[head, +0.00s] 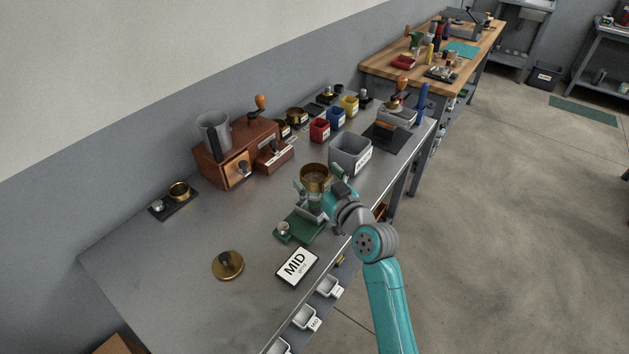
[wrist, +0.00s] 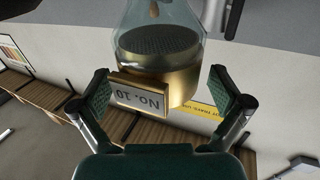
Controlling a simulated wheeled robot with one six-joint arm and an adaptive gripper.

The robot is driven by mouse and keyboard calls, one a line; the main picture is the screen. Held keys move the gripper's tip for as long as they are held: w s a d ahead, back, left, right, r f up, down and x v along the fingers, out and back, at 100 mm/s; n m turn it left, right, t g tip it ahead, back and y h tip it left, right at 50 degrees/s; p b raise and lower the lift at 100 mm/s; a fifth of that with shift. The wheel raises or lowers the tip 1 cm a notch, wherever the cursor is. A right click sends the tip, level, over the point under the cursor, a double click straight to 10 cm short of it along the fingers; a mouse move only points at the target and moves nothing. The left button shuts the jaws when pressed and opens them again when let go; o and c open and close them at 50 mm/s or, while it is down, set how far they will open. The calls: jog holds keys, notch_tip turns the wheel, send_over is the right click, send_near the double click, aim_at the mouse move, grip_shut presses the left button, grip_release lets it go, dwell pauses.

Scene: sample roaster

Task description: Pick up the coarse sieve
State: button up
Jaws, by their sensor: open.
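A brass sieve (head: 315,178) with a mesh stands on the bench in the head view, with clear glass beneath it. In the wrist view the sieve (wrist: 178,82) appears upside down, with a tag (wrist: 150,97) reading "No. 10" facing me. The glass (wrist: 130,17) shows at the top edge of that view. My gripper (wrist: 164,80) is open, with one green-padded finger on each side of the sieve. I cannot tell whether either pad touches it. In the head view my fingers are small and partly hidden by my wrist.
A grey bin (head: 350,153) stands close behind the sieve. A brown wooden machine (head: 236,153) is to the left, and a brass disc (head: 228,265) lies front left.

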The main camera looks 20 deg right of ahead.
jog(key=shift+w+a, duration=0.15)
jog(key=shift+w, duration=0.35)
jog(key=c, duration=1.2)
